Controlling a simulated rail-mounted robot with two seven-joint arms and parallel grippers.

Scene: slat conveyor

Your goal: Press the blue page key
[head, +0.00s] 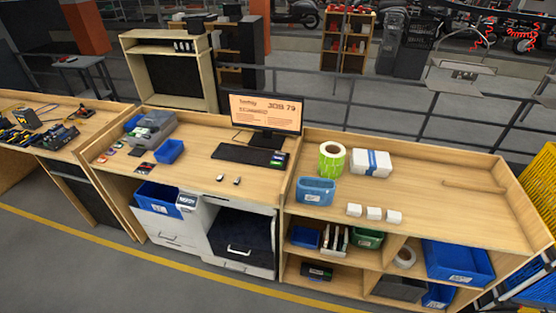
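A black keyboard (240,154) lies on the wooden desk in front of a monitor (265,112). At its right end is a small dark pad (279,158) with coloured patches, seemingly bluish and green. It is too small to tell which patch is the blue page key. Neither of my grippers is in view, and nothing of mine covers the keyboard.
A blue bin (169,151) and a grey case (150,128) stand at left. On the right bench are a green roll (332,160), a white box (370,163) and a blue container (316,191). The desk around the keyboard is mostly clear.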

